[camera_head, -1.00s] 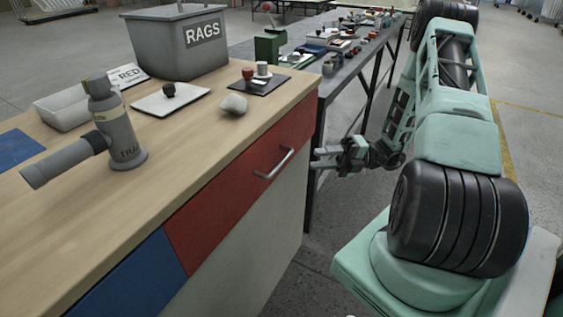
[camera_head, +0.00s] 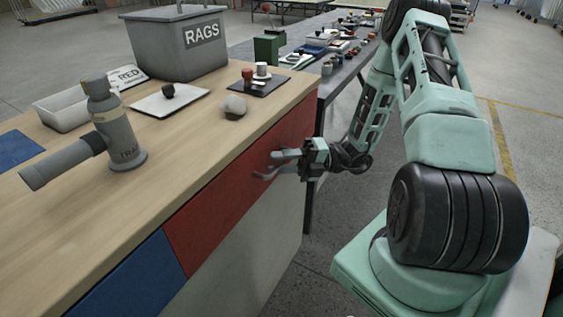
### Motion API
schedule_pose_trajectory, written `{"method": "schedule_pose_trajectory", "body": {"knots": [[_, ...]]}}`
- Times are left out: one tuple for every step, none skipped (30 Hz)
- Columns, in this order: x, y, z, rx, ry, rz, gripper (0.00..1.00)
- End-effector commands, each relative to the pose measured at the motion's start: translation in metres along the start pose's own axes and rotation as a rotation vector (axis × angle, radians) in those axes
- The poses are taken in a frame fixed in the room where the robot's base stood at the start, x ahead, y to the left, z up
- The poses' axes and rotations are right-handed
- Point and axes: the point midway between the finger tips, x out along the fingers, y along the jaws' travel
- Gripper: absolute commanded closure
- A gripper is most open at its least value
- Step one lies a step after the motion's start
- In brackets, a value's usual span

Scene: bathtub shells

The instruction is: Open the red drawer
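The red drawer (camera_head: 215,208) is in the front of the wooden workbench (camera_head: 105,220), below its top and to the right of a blue drawer. Its front looks flush with the bench, so it appears shut. My gripper (camera_head: 264,166) is at the right part of the red front, where the drawer's metal handle is. Its two fingers are spread apart, one above the other in the picture, pointing left toward the drawer. The handle is mostly hidden by or blends with the fingers, so I cannot tell whether they touch it.
A blue drawer (camera_head: 130,277) is to the left. A dark table (camera_head: 345,72) stands behind. Floor in front is clear.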

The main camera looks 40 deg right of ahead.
Motion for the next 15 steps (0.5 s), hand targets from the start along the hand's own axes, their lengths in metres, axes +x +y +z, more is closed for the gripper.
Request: {"method": "schedule_pose_trajectory", "body": {"knots": [[-0.0002,0.0000,0.0000,0.000,0.000,0.000,0.81],[-0.0002,0.0000,0.0000,0.000,0.000,0.000,0.90],[-0.0003,0.0000,0.0001,0.000,0.000,0.000,1.00],[-0.0003,0.0000,0.0000,0.000,0.000,0.000,1.00],[-0.0003,0.0000,0.0000,0.000,0.000,0.000,1.00],[-0.0004,0.0000,0.0001,0.000,0.000,0.000,1.00],[-0.0004,-0.0001,0.0000,0.000,0.000,0.000,1.00],[-0.0005,0.0000,0.0000,0.000,0.000,0.000,1.00],[-0.0008,0.0001,-0.0003,0.000,0.000,0.000,1.00],[-0.0013,0.0004,-0.0006,0.000,0.000,-0.001,1.00],[-0.0020,0.0007,-0.0013,0.001,0.000,-0.001,1.00],[-0.0034,0.0013,-0.0025,0.001,-0.001,-0.001,1.00],[-0.0049,0.0019,-0.0039,0.001,-0.001,-0.001,1.00],[-0.0067,0.0026,-0.0055,0.002,-0.001,-0.002,1.00],[-0.0096,0.0038,-0.0082,0.002,-0.002,-0.002,1.00]]}}
